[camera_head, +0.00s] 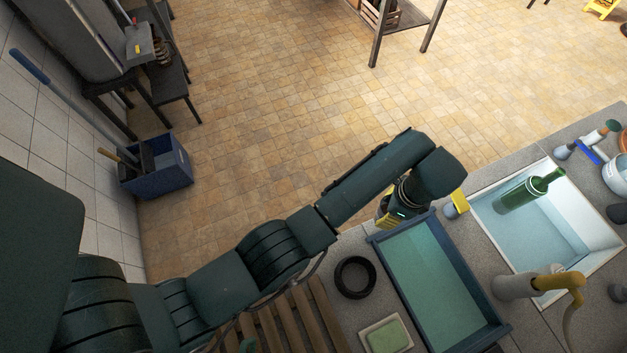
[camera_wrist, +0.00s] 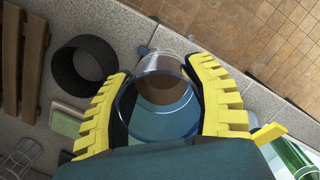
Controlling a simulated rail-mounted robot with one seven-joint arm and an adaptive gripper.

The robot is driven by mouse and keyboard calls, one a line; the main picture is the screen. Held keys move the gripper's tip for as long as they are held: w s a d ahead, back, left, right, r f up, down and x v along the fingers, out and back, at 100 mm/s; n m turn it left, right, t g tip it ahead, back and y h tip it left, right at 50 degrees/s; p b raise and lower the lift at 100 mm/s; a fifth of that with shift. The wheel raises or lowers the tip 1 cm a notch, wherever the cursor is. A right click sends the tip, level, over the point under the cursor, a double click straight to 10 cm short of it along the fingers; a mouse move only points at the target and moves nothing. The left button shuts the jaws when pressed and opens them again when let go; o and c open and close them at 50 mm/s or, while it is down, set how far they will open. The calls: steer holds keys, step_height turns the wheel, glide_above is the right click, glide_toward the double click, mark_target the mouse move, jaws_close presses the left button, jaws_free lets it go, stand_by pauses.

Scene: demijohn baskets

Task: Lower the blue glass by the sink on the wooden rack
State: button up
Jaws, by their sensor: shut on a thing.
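My gripper (camera_wrist: 162,66) has its two yellow fingers closed around the sides of the blue glass (camera_wrist: 165,122) in the wrist view. The glass is clear and bluish, with its round opening toward the camera. In the head view my arm hides the glass; a yellow part of my gripper shows near the blue-framed basin's far corner. The wooden rack (camera_head: 303,317) is slatted and lies at the bottom of the head view, partly under my arm. It also shows at the left edge of the wrist view (camera_wrist: 32,65), apart from the glass. The sink (camera_head: 580,225) is at the right.
A blue-framed basin (camera_head: 375,240) stands between rack and sink. A black ring (camera_head: 355,277) and a green block on a pale dish (camera_head: 386,336) lie between rack and basin. A green bottle (camera_head: 530,190) leans in the sink. A tap (camera_head: 540,284) stands at the front.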

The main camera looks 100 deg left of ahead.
steer(key=s+d+m+p, duration=0.6)
steer(key=s+d+p, duration=0.2)
steer(key=d, duration=0.4)
steer(key=s+d+f+m+t+y+p, duration=0.1)
steer(key=s+d+m+p, duration=0.5)
steer(key=s+d+p, duration=0.3)
steer(key=d+p, duration=0.2)
steer(key=d, duration=0.1)
steer(key=shift+d+m, duration=0.2)
steer(key=shift+m, duration=0.2)
steer(key=shift+f+b, duration=1.65)
steer(key=shift+f, duration=1.25)
steer(key=shift+f+b, duration=0.3)
steer(key=shift+f, duration=0.3)
steer(key=o, duration=1.3)
